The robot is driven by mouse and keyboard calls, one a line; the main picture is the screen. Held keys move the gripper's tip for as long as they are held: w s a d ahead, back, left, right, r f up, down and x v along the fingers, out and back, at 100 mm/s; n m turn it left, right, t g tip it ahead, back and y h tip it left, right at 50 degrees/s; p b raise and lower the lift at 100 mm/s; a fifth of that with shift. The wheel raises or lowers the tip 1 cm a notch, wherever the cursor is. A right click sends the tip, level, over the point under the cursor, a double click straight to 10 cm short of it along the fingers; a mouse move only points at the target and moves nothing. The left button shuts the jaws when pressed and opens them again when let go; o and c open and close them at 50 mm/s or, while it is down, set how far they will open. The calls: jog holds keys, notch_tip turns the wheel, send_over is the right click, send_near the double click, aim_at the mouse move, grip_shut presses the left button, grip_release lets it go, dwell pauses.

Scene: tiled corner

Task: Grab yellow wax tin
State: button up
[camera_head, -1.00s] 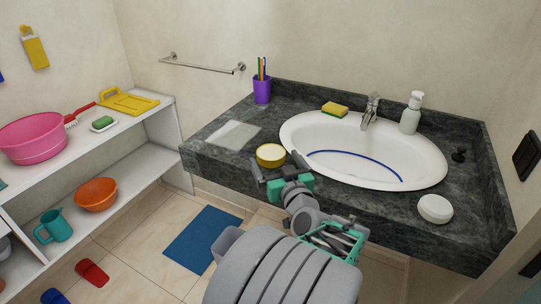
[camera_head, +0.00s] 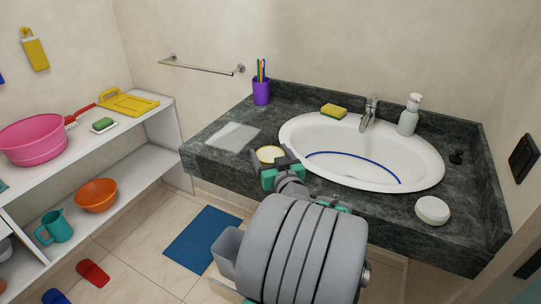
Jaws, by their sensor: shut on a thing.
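The yellow wax tin (camera_head: 268,154) is round with a pale top and sits at the front of the dark stone counter, left of the sink. My gripper (camera_head: 269,160) is at the tin, with its fingers on either side of it. The gripper is shut on the tin. The fingers and wrist hide the tin's front and lower part, so I cannot tell whether it still touches the counter.
The white sink (camera_head: 365,155) with a blue cord in it is right of the gripper. A glassy tile (camera_head: 232,137) lies to the left on the counter (camera_head: 205,160). A purple cup (camera_head: 261,91), yellow sponge (camera_head: 333,111), soap dispenser (camera_head: 409,115) and round white container (camera_head: 432,210) stand around.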

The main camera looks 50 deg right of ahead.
jog(key=c, duration=0.7)
jog(key=shift+o, duration=0.2)
jog(key=shift+r, duration=0.1)
